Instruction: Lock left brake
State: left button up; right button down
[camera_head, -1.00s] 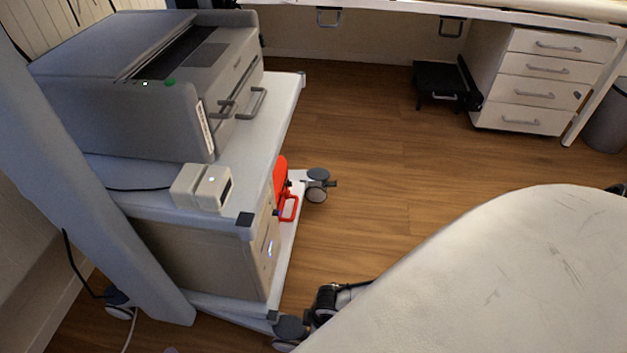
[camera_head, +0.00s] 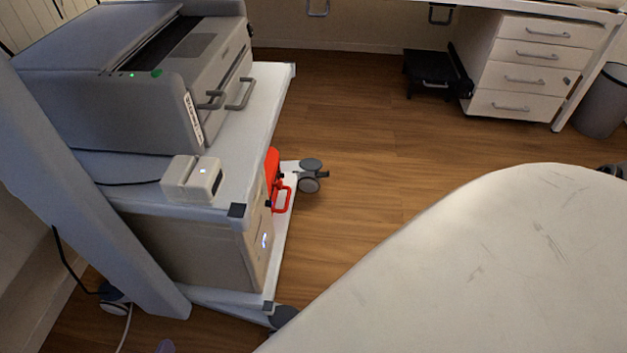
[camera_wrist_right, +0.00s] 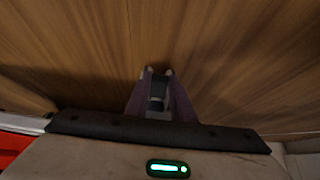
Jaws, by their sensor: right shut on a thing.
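The wheeled cart (camera_head: 270,85) stands at the left in the head view. Its far caster (camera_head: 310,172), with a grey lever part, rests on the floor. Its near caster (camera_head: 284,317) shows only in part beside the white curved surface. In the right wrist view, my right gripper (camera_wrist_right: 158,73) points over the wooden floor. Its fingers are shut on a small dark grey piece (camera_wrist_right: 157,90); I cannot tell whether this is a brake lever. A black bar hides the finger bases.
A printer (camera_head: 150,85), a small white device (camera_head: 192,180), a beige computer case (camera_head: 200,248) and a red case (camera_head: 277,183) are on the cart. A large white surface (camera_head: 480,270) covers the lower right. Drawers (camera_head: 525,75) stand behind. Floor between is clear.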

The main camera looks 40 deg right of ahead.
jog(key=shift+d+f, duration=0.1)
dwell(0.4)
jog(key=c, duration=1.5)
grip_release()
jog(key=shift+r, duration=0.2)
pick_arm(q)
jog(key=s+a+f+g+y+p, duration=0.1)
jog(key=a+f+g+y+p, duration=0.1)
jog(key=p, duration=0.5)
jog(key=shift+a+f+y, duration=0.5)
jog(key=shift+a+f, duration=0.4)
jog(key=shift+f, duration=0.5)
pick_arm(e)
jog(key=shift+v, duration=4.95)
pick_arm(q)
jog(key=shift+s, duration=0.1)
pick_arm(e)
jog(key=shift+s, duration=0.1)
